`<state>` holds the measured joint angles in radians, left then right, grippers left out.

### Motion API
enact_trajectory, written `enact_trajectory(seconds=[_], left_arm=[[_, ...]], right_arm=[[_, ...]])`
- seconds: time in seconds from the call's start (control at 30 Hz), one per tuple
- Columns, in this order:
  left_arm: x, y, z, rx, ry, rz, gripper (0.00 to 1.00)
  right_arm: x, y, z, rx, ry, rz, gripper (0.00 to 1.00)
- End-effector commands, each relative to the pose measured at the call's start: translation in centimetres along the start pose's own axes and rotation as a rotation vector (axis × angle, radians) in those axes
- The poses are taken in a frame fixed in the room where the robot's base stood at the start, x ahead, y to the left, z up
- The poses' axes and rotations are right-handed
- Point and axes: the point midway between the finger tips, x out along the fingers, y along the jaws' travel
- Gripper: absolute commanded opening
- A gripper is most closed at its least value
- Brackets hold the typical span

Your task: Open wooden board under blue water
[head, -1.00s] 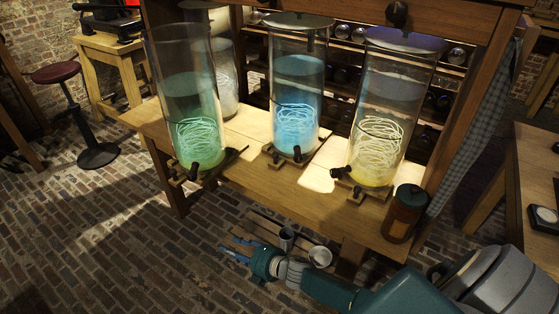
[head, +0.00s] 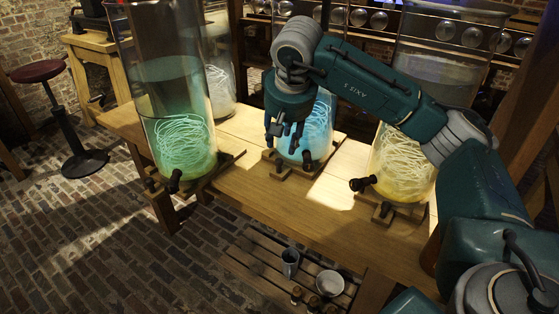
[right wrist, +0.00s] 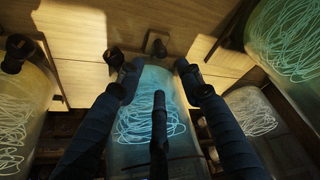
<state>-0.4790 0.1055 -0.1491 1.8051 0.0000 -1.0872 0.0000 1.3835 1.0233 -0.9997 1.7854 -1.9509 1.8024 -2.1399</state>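The jar with blue water (head: 318,128) stands in the middle of the bench, partly hidden behind my right arm. A small wooden board (head: 277,168) shows under its front edge. My right gripper (head: 284,146) points down in front of this jar, above the board. In the right wrist view the blue jar (right wrist: 150,115) lies between and beyond the two spread fingers (right wrist: 158,72). My left gripper is not in view.
A green jar (head: 180,130) stands left and a yellow jar (head: 402,165) right, each with a dark tap in front. A whitish jar (head: 220,90) stands behind. The bench front (head: 255,205) is clear. Cups (head: 328,283) stand on a low slatted shelf.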

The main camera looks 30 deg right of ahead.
Motion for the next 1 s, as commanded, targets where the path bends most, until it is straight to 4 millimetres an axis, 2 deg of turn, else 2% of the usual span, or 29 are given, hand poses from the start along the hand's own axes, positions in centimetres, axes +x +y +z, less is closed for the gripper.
enact_trajectory(seconds=[0.5, 0.7, 1.0], left_arm=[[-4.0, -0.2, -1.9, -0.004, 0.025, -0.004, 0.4], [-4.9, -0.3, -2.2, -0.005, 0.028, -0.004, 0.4], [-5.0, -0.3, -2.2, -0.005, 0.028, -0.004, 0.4]], right_arm=[[8.8, -0.1, 0.2, 0.004, -0.006, -0.004, 0.37], [10.3, -0.2, 0.1, 0.004, -0.005, -0.005, 0.37], [10.4, -0.2, 0.1, 0.004, -0.004, -0.006, 0.35]])
